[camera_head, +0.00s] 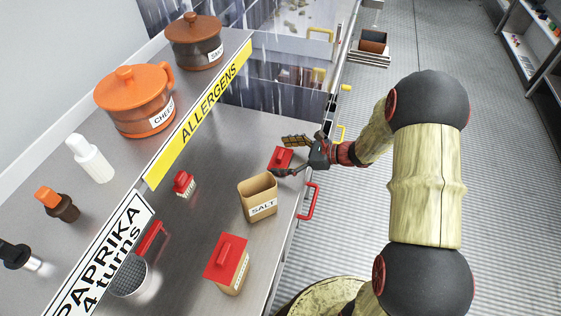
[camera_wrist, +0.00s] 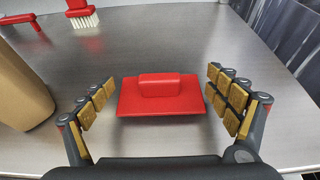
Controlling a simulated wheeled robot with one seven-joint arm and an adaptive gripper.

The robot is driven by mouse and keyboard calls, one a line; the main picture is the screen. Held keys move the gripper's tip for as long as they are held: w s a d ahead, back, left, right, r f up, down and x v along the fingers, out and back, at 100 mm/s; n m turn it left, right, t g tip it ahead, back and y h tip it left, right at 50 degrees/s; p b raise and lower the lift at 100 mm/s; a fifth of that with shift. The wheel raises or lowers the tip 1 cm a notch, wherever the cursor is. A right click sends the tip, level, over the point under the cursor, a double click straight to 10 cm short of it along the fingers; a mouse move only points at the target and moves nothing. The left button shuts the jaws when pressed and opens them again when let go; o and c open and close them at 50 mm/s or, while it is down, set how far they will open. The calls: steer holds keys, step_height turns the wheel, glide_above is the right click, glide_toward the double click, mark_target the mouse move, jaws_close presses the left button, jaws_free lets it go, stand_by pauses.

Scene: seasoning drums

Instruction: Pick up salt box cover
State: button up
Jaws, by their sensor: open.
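The salt box cover (camera_wrist: 161,97) is a red square lid with a raised bar handle. It lies flat on the steel counter. In the wrist view my gripper (camera_wrist: 161,92) is open, with one finger on each side of the cover and gaps between. In the head view the cover (camera_head: 279,158) shows partly between the fingers of my gripper (camera_head: 284,155). The open salt box (camera_head: 258,198), tan and labelled SALT, stands upright left of and nearer than the cover. Its side also shows at the left of the wrist view (camera_wrist: 20,88).
A second box with a red cover (camera_head: 227,262) stands nearer. A red brush (camera_head: 184,184) and a sieve with a red handle (camera_head: 131,275) lie on the counter (camera_head: 190,245). Pots and shakers stand on the raised shelf at left. A red drawer handle (camera_head: 310,202) sits on the counter front.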

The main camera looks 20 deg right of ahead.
steer(key=shift+w+a+f, duration=0.1)
steer(key=shift+w+a, duration=0.05)
steer(key=shift+a, duration=0.1)
steer(key=shift+c, duration=0.7)
steer(key=c, duration=1.4)
steer(key=shift+r, duration=0.2)
